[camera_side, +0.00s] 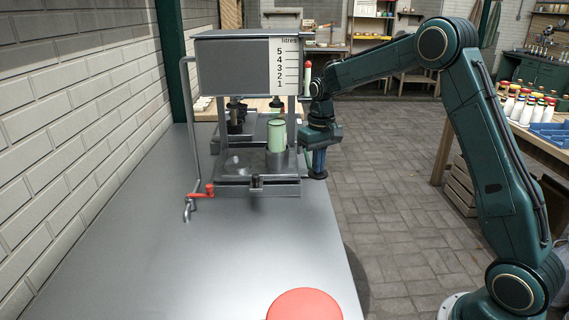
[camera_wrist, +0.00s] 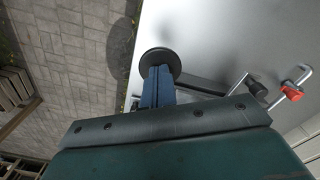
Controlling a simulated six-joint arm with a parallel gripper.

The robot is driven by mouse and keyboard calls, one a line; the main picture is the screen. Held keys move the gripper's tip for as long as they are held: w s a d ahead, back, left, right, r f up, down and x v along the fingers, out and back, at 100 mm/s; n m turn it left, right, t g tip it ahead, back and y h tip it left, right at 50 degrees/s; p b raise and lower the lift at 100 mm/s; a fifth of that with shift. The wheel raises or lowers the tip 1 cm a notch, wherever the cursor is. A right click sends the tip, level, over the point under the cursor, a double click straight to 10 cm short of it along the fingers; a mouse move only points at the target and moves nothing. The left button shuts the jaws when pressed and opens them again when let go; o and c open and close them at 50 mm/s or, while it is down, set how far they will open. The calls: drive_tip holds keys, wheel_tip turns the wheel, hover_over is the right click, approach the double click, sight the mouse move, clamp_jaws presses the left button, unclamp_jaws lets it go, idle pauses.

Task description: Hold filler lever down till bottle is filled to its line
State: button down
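The filler is a grey tank (camera_side: 232,68) with a litres scale marked 1 to 5, above a metal stand on the bench. A green bottle (camera_side: 277,134) stands under it in a grey holder; its contents and line are too small to tell. A dark round pad (camera_side: 318,175), which looks like the end of the filler lever, sits at the stand's right side. It also shows in the wrist view (camera_wrist: 160,61), with an arm running off right. My gripper (camera_side: 318,166) points down with its blue fingertips together at the pad, apparently touching it; nothing shows between them.
A red-handled tap (camera_side: 201,192) is at the stand's left front. A red round disc (camera_side: 305,305) is at the bench's near edge. The steel bench (camera_side: 220,260) is otherwise clear in front. Bottles (camera_side: 530,105) and a blue crate (camera_side: 553,134) stand on a table at right.

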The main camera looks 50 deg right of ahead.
drive_tip(key=shift+r, duration=1)
drive_tip(key=shift+r, duration=1.15)
wheel_tip(320, 180, up, 6)
drive_tip(key=shift+f, duration=0.1)
idle(0.4)
idle(0.3)
